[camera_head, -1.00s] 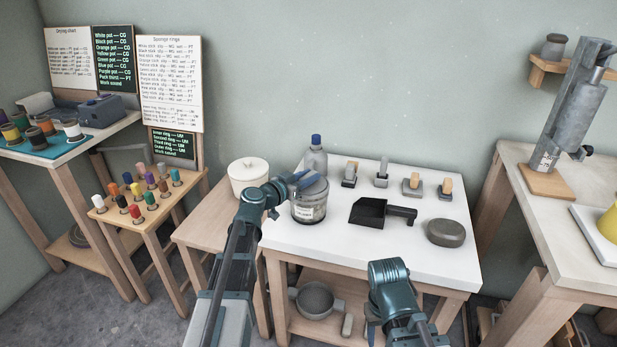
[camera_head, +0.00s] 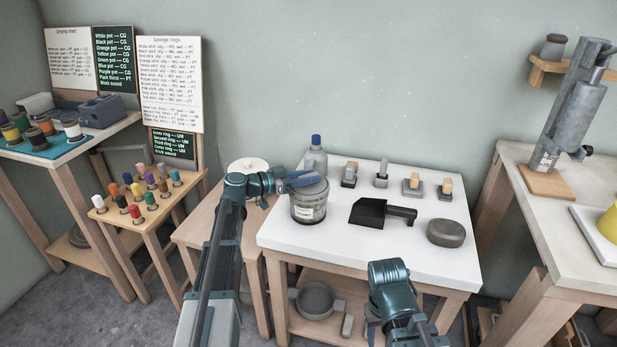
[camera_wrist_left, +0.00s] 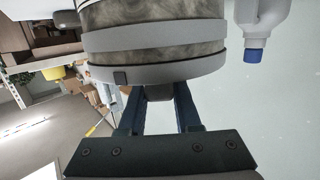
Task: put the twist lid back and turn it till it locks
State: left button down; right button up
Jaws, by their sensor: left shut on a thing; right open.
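A grey tub (camera_head: 308,210) with a printed label stands at the left of the white table. Its grey lid (camera_head: 318,189) is on top; the lid also shows in the left wrist view (camera_wrist_left: 165,72), with a small dark mark on its rim. My left gripper (camera_head: 303,180) is shut on the lid's knob (camera_wrist_left: 159,92), reaching in from the left. The lid is at the tub's mouth, beside a pale band around the tub; I cannot tell whether it is locked. My right gripper (camera_head: 373,325) is low, in front of the table, open, mostly hidden by its arm.
A blue-capped bottle (camera_head: 315,160) stands close behind the tub. A black scoop (camera_head: 371,212), a grey round block (camera_head: 446,232) and several wooden-handled tools (camera_head: 413,184) are to its right. A white lidded pot (camera_head: 247,165) is at the left, partly behind my arm. The table's front is clear.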

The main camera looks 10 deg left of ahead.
pick_arm(q)
jog(key=shift+w+a+f+m+g+h, duration=0.15)
jog(key=shift+m+g+h, duration=0.15)
jog(key=shift+m+g, duration=0.15)
jog(key=shift+w+d+m+g+h, duration=0.1)
jog(key=shift+m+g+h, duration=0.25)
jog(key=shift+g, duration=0.2)
jog(key=shift+m+g+h, duration=0.45)
jog(key=shift+m+g, duration=0.15)
jog(key=shift+g, duration=0.1)
jog(key=shift+s+m+g+h, duration=0.15)
jog(key=shift+m+g+h, duration=0.15)
jog(key=shift+m+g, duration=0.4)
jog(key=shift+s, duration=0.2)
jog(key=c, duration=0.5)
grip_release()
jog(key=shift+w, duration=0.1)
jog(key=p+v, duration=0.2)
jog(key=v, duration=1.1)
jog(key=shift+a, duration=0.35)
jog(key=shift+a, duration=0.1)
